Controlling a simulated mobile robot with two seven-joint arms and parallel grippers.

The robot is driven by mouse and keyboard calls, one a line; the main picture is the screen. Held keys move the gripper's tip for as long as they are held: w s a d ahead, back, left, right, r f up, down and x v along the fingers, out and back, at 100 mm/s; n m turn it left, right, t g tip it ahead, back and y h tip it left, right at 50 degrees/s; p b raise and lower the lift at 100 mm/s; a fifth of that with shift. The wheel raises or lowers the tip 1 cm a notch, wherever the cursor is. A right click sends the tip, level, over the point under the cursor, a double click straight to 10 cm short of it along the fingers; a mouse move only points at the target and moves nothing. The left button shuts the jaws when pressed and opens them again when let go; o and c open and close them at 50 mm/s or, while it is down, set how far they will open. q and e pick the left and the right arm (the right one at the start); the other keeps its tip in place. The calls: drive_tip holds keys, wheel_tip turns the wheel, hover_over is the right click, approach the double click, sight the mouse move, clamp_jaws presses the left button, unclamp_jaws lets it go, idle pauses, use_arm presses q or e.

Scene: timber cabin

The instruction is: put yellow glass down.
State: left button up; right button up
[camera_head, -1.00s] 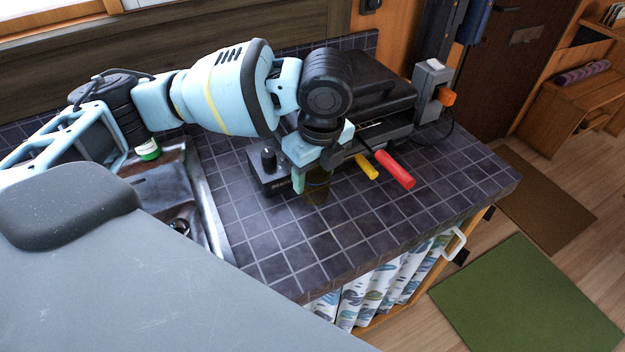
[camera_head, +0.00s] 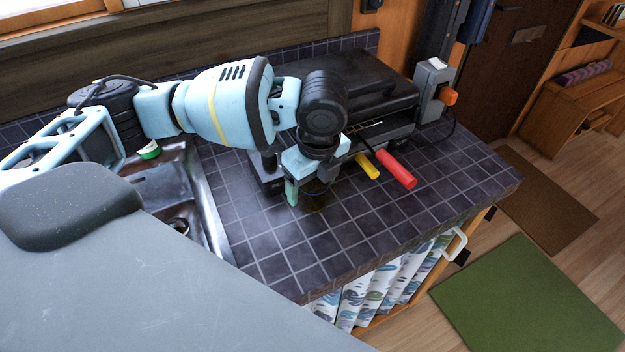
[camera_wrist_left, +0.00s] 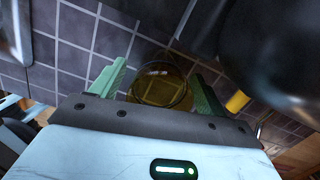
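The yellow glass (camera_head: 315,198), see-through and dark amber, is upright at the tiled counter, below my left gripper (camera_head: 308,195). In the left wrist view the glass (camera_wrist_left: 160,90) shows from above as a round rim between the two green fingers of the gripper (camera_wrist_left: 160,75). The fingers are spread wide, with a narrow gap beside the glass on the left; contact on the right is hard to tell. The glass's base looks to be on the tiles. The far finger is mostly hidden in the head view. My right gripper is not in view.
The dark tiled counter (camera_head: 400,222) is free in front and to the right of the glass. A metal sink (camera_head: 178,195) lies left.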

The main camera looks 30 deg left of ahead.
use_arm(q)
drive_tip(key=shift+r, duration=0.25)
wheel_tip(320, 180, up, 12)
drive_tip(key=d+p, duration=0.1)
drive_tip(key=shift+s+d, duration=0.15)
drive_tip(key=shift+s, duration=0.15)
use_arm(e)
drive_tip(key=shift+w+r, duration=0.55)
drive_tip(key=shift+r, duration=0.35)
use_arm(q)
drive_tip(key=shift+f, duration=0.15)
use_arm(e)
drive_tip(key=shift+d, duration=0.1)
